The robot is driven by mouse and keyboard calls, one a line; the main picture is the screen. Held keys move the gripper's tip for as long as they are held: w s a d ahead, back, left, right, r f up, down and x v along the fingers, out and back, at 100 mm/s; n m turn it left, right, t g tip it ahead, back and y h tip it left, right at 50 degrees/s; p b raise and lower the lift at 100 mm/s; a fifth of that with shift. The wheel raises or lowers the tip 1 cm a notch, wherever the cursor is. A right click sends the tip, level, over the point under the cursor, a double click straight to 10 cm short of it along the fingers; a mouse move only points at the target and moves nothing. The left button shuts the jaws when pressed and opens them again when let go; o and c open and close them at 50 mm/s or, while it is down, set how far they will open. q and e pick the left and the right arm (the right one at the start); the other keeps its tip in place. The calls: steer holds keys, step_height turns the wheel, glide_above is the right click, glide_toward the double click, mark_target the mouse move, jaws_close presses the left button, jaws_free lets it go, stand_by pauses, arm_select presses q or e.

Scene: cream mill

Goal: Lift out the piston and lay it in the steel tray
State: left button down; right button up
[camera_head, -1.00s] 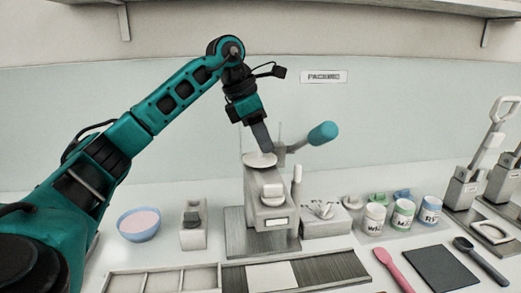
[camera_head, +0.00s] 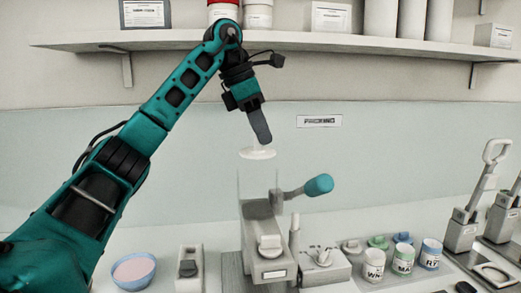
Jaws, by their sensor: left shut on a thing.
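My left gripper (camera_head: 262,138) is high above the bench, fingers pointing down. It is shut on the piston (camera_head: 258,153), whose pale round disc shows just below the fingertips. The piston hangs in the air above the grey mill (camera_head: 265,232), clear of its body. Faint upright edges of what looks like a see-through cylinder stand on top of the mill, below the disc. The mill's lever with a teal knob (camera_head: 319,185) sticks out to the right. I cannot make out the steel tray in this view. My right gripper is not in view.
A bowl of pink cream (camera_head: 134,271) and a small grey block device (camera_head: 188,262) stand left of the mill. Labelled jars (camera_head: 402,257) and a grey box (camera_head: 323,266) stand to its right. Tall lever presses (camera_head: 465,225) are at far right. A loaded shelf (camera_head: 290,38) runs above.

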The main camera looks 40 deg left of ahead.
arm_select(q)
steer(key=shift+r, duration=3.75)
steer(key=shift+s+f, duration=0.1)
